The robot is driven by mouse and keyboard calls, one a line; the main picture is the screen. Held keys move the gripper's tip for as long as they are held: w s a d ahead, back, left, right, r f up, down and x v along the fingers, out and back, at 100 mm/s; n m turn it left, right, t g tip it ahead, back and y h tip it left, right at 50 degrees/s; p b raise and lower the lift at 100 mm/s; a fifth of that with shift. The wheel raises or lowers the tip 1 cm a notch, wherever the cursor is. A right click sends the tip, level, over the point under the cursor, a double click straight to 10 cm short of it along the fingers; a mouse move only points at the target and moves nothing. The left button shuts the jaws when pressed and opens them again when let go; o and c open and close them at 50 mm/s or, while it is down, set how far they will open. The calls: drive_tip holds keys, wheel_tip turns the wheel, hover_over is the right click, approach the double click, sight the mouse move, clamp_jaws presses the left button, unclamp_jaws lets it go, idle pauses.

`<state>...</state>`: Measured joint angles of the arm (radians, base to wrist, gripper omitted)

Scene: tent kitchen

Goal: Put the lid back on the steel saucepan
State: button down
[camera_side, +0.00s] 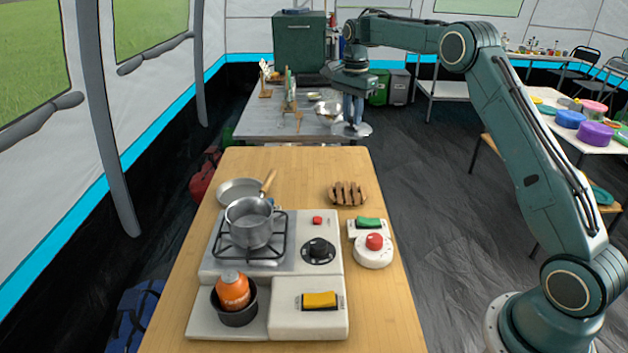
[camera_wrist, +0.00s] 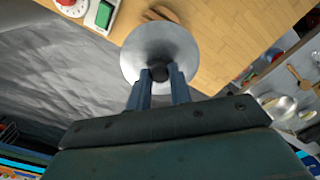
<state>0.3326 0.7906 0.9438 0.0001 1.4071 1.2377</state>
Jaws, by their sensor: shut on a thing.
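My gripper (camera_side: 353,118) is shut on the dark knob of the steel lid (camera_side: 359,130). The gripper holds the lid up beyond the far right corner of the wooden table. In the wrist view the round lid (camera_wrist: 160,48) hangs level below the fingers (camera_wrist: 159,77), with the table edge behind it. The steel saucepan (camera_side: 249,229) sits uncovered on the burner grate at the left of the table, well apart from the lid. The saucepan is not in the wrist view.
A metal table (camera_side: 262,122) stands behind.

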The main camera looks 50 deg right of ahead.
idle(0.4)
drive_tip(key=a+n, duration=0.3)
drive_tip(key=a, duration=3.1)
drive_tip(key=shift+w+r, duration=0.35)
drive_tip(key=shift+r, duration=0.05)
drive_tip(key=shift+f, duration=0.2)
wheel_tip(320, 180, down, 6)
drive_tip(key=shift+f, duration=0.15)
idle(0.9)
